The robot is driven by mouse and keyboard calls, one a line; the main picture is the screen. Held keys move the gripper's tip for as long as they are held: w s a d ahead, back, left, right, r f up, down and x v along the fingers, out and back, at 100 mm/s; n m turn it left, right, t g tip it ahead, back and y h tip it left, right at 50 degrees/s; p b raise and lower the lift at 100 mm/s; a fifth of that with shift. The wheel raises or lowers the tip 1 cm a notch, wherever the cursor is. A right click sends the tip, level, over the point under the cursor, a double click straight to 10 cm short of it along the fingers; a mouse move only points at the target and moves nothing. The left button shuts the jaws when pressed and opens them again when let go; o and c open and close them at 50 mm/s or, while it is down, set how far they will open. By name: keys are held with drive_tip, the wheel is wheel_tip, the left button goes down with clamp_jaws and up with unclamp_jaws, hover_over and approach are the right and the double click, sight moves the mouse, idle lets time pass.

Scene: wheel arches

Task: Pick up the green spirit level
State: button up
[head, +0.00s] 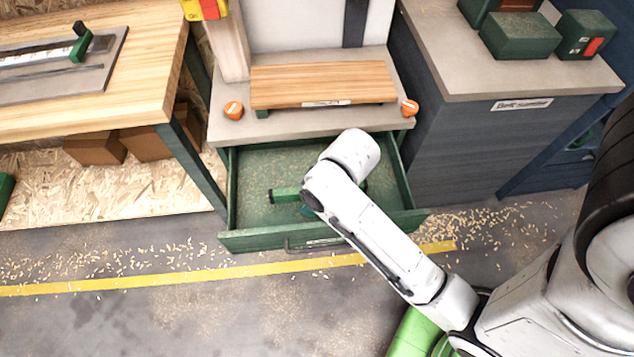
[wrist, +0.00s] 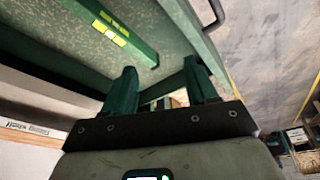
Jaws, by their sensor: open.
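The green spirit level (head: 286,194) lies in the open green drawer. In the head view its dark-tipped left end shows, and my arm hides much of the rest. In the wrist view the level (wrist: 140,46) is a green bar with a yellow-green vial, lying on the speckled drawer bottom and cut off at the top edge. My gripper (wrist: 160,82) is open, its two green fingers apart with nothing between them. The level appears beyond the fingertips, not between them. In the head view my gripper is mostly hidden behind my arm.
The drawer (head: 262,240) has raised walls and a front handle (wrist: 214,14). Above it a wooden board (head: 325,82) lies on a grey worktop between two orange knobs. A wooden bench (head: 150,60) stands left and a grey cabinet (head: 460,140) right. Shavings litter the floor.

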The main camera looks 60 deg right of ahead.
drive_tip(key=d+f+n, duration=0.1)
drive_tip(key=d+f, duration=0.1)
drive_tip(key=d, duration=0.1)
drive_tip(key=d+f+n+y, duration=0.1)
drive_tip(key=d+f+n, duration=0.1)
drive_tip(key=d, duration=0.2)
drive_tip(key=w+d+f+n+y, duration=0.1)
drive_tip(key=d+f+n, duration=0.1)
drive_tip(key=d+f, duration=0.1)
drive_tip(key=shift+d, duration=0.65)
drive_tip(key=shift+d+f+n, duration=0.1)
drive_tip(key=shift+f+n, duration=0.2)
drive_tip(key=shift+n, duration=0.1)
drive_tip(key=x, duration=0.5)
drive_tip(key=shift+f, duration=0.1)
drive_tip(key=shift+w+b+x, duration=0.15)
drive_tip(key=shift+b+x, duration=0.05)
drive_tip(key=shift+x, duration=1.15)
drive_tip(key=shift+w+b+x, duration=0.1)
drive_tip(key=shift+b+x, duration=0.05)
drive_tip(key=shift+x, duration=1.2)
clamp_jaws()
